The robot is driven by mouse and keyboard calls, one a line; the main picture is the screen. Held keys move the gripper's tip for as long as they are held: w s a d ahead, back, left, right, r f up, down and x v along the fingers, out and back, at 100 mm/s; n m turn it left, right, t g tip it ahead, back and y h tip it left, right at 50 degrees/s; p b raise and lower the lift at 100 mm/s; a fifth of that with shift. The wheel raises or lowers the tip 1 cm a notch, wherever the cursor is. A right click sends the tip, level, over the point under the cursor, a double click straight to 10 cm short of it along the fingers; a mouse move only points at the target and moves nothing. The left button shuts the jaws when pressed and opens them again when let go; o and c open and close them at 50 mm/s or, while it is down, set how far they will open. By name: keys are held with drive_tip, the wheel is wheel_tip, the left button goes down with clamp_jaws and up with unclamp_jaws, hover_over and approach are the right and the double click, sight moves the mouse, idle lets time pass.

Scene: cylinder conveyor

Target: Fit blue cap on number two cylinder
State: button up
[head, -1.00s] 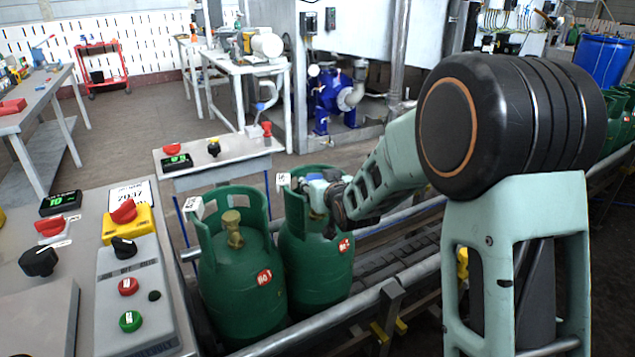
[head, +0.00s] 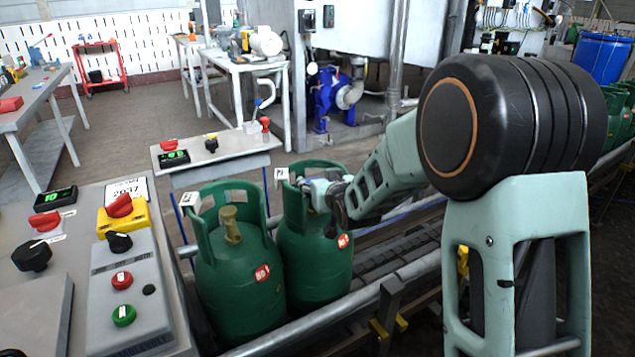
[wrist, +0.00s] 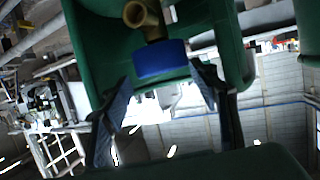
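In the wrist view, the blue cap (wrist: 160,60) sits against the brass valve (wrist: 142,15) inside the green collar (wrist: 92,45). My gripper (wrist: 162,72) also shows there, its two dark fingers spread at either side of the cap's near edge, with gaps visible. How far the cap is seated on the valve cannot be told.
A control panel (head: 125,285) with knobs and buttons stands at the left. A small console (head: 215,150) is behind the cylinders. Conveyor rails (head: 400,275) run past the cylinders to the right. More green cylinders (head: 617,125) stand at the far right.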

drive_tip(key=shift+s+a+f, duration=0.3)
drive_tip(key=shift+s+a, duration=0.1)
drive_tip(key=shift+a, duration=0.25)
drive_tip(key=shift+s, duration=0.15)
drive_tip(key=d+v, duration=0.1)
drive_tip(key=v, duration=1)
drive_tip(key=shift+d+r, duration=0.2)
drive_tip(key=shift+r, duration=0.25)
